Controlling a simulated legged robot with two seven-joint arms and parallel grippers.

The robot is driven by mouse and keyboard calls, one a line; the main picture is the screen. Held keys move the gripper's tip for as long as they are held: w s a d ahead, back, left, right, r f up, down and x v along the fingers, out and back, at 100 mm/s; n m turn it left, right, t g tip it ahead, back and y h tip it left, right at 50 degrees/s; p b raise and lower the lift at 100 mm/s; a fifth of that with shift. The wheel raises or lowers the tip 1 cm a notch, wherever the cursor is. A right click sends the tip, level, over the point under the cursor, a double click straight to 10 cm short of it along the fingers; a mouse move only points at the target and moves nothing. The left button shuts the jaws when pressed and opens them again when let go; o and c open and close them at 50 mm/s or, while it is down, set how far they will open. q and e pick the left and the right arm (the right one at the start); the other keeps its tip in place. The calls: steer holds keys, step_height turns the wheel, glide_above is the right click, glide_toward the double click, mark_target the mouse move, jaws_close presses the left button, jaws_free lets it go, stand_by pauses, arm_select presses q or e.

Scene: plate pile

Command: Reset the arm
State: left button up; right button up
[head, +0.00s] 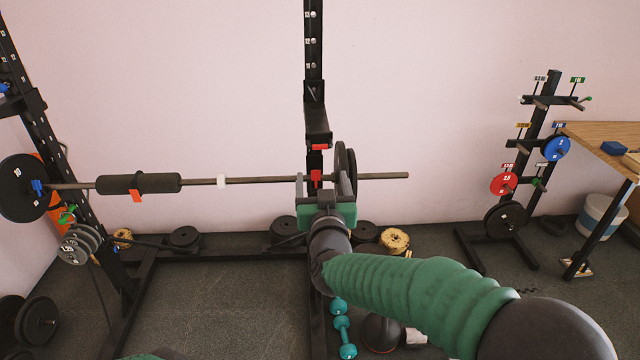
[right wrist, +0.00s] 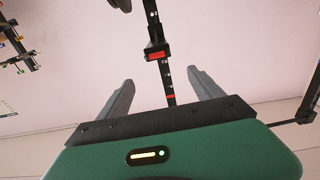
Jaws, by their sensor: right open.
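My right arm reaches in from the lower right of the head view, with a green ribbed sleeve. Its gripper (head: 325,183) is raised in front of the rack, near the right end of the barbell (head: 255,180). In the right wrist view the two grey fingers of the gripper (right wrist: 163,85) are spread wide, with nothing between them. I cannot tell whether the gripper touches the barbell or a plate. A black plate (head: 341,165) shows just behind the fingers. My left gripper is not in view.
A black plate (head: 24,188) is on the barbell's left end. The rack post (head: 314,60) stands behind my gripper. A plate stand (head: 540,135) with a blue plate (head: 555,148) and a red plate (head: 503,184) is at right, beside a wooden table (head: 600,132). Teal dumbbells (head: 342,328) lie on the floor.

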steer(key=s+d+f+n+g+y, duration=0.1)
steer(key=s+d+f+g, duration=0.35)
steer(key=s+f, duration=0.4)
steer(key=s+d+f+g, duration=0.4)
steer(key=s+f+g, duration=0.1)
steer(key=f, duration=0.6)
steer(key=s+d+f+g, duration=0.3)
steer(key=s+d+f, duration=0.1)
steer(key=s, duration=0.5)
steer(key=s+d+f+m+g+h, duration=0.1)
steer(key=s+d+f+g, duration=0.2)
steer(key=s, duration=0.7)
steer(key=shift+d+f, duration=0.6)
steer(key=shift+d, duration=0.05)
steer(key=shift+w, duration=0.15)
